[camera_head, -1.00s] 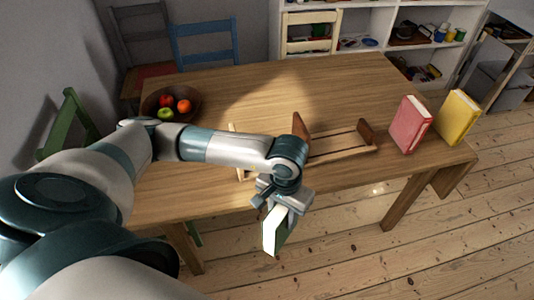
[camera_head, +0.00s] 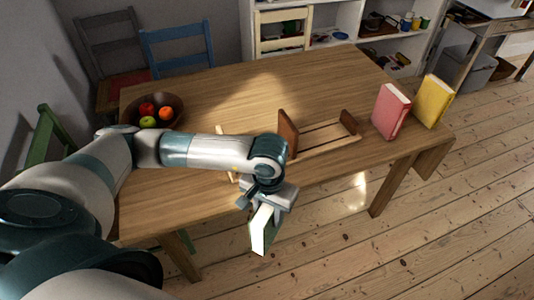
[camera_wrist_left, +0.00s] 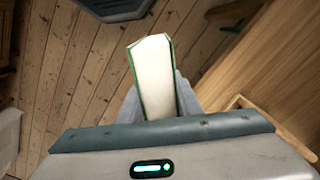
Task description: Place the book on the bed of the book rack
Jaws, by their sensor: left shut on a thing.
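My left gripper (camera_head: 268,203) is shut on a green book (camera_head: 262,231) with white page edges. The book hangs below the gripper, in front of the table's near edge. In the left wrist view the book (camera_wrist_left: 153,78) stands between the fingers, its page edges facing the camera. The wooden book rack (camera_head: 325,138) lies on the table behind and right of the gripper. It has a low slatted bed and brown upright ends. My forearm hides part of the table near the rack's left side. My right gripper is not in view.
A red book (camera_head: 391,112) and a yellow book (camera_head: 433,101) stand upright at the right end of the wooden table (camera_head: 230,100). A bowl of fruit (camera_head: 152,112) sits at the left. Chairs and a white shelf stand behind. The table's middle is clear.

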